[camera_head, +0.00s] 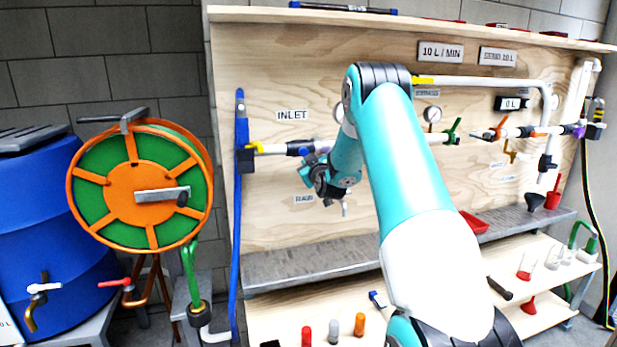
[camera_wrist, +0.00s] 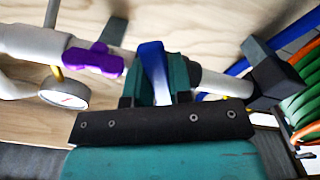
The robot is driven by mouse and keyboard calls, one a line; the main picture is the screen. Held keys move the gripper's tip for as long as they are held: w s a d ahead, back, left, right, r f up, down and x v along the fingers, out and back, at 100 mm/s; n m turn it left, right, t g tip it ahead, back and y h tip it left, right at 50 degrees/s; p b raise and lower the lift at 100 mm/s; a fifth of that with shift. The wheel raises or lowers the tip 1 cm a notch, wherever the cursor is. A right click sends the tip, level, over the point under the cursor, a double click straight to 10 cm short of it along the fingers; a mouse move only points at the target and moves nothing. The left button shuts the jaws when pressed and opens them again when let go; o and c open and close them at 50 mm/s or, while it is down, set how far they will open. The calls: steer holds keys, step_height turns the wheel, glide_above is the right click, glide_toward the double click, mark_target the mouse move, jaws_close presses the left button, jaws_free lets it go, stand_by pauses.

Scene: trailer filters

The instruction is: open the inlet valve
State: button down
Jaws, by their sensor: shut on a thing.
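The INLET label (camera_head: 293,115) is on the plywood panel, above the white inlet pipe (camera_head: 270,148). In the wrist view the inlet valve's blue lever (camera_wrist: 153,68) stands between the two dark teal fingers of my gripper (camera_wrist: 158,75), which is shut on it. The lever sits at the pipe, beside a white pipe section. In the head view my gripper (camera_head: 308,160) is at the inlet pipe just below the label, and my arm and wrist hide most of the valve. The lever's exact angle to the pipe is hard to tell.
A purple handle (camera_wrist: 93,60) and a round gauge (camera_wrist: 65,92) are close to my gripper along the piping. A blue hose (camera_head: 238,210) hangs at the panel's left edge. The orange and green hose reel (camera_head: 137,188) stands further left. A metal shelf (camera_head: 310,262) runs below.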

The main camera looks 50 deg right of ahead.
steer(key=shift+n, duration=0.3)
steer(key=c, duration=1)
jaws_free()
steer(key=shift+r, duration=0.15)
